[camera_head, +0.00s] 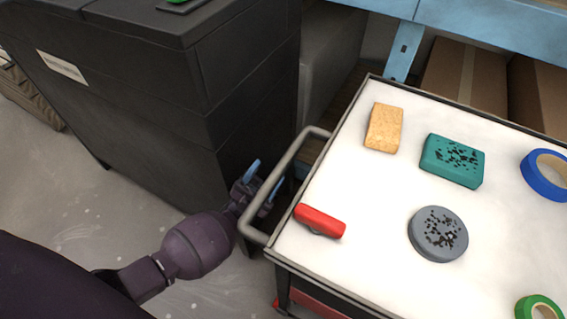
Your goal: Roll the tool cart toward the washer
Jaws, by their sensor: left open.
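The tool cart (375,243) fills the right side, with a white top, a dark rim and a grey tube handle (284,162) on its left end. My left gripper (264,182) is open at the handle, its blue-tipped fingers pointing up and away. One finger is left of the tube and the other is close beside it; I cannot tell whether they touch. A large dark cabinet (130,95) with a pale label, apparently the washer, stands at upper left, apart from the cart. My right gripper is out of view.
On the cart lie a tan sponge (384,128), a teal block (452,161), a grey disc (438,234), a red tool (320,221), and blue (546,175) and green (539,308) tape rolls. A blue bench frame (470,25) and cardboard boxes (465,75) stand behind.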

